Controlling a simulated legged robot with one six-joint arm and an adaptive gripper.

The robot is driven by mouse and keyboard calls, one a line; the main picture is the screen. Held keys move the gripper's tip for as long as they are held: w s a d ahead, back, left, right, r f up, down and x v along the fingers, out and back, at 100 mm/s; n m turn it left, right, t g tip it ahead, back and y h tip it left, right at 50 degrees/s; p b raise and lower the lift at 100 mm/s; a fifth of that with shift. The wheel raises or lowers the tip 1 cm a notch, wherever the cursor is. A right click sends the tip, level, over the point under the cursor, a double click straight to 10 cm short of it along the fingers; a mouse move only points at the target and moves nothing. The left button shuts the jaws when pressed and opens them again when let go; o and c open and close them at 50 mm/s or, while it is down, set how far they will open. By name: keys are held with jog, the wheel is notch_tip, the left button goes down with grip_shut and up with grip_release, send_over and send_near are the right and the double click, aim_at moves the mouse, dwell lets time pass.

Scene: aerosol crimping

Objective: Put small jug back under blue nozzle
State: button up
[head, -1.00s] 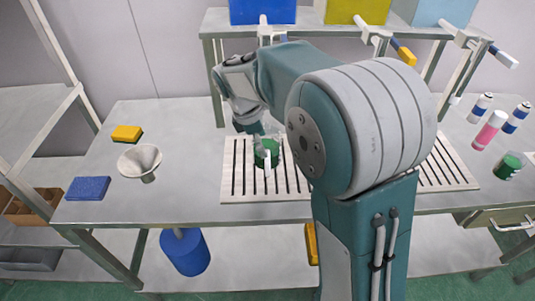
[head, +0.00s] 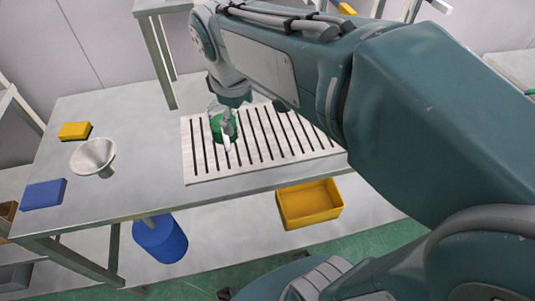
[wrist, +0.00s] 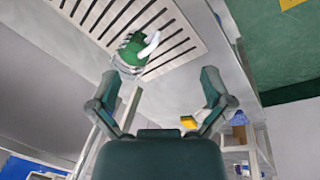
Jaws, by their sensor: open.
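The small jug (head: 217,127) is clear with green contents and a white handle. It stands on the left end of the slatted drain grate (head: 290,150) in the head view. In the wrist view the jug (wrist: 130,50) is ahead of the fingers, left of centre, with its handle pointing right. My gripper (wrist: 160,80) is open with nothing between its fingers. In the head view my gripper (head: 232,98) is just above and behind the jug; contact cannot be told. The blue nozzle is not seen in the current views.
A metal funnel (head: 93,157), a yellow sponge (head: 75,131) and a blue block (head: 44,194) lie on the table's left. A yellow bin (head: 309,204) and a blue container (head: 160,238) are below. A shelf leg (head: 157,65) rises behind the grate.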

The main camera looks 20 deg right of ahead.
jog(key=s+d+f+m+t+y, duration=0.1)
jog(key=s+f+m+t, duration=0.1)
jog(key=s+m, duration=0.6)
jog(key=s+t, duration=0.1)
jog(key=s, duration=0.2)
jog(key=shift+d+f, duration=0.15)
jog(key=shift+f, duration=0.2)
dwell(2.7)
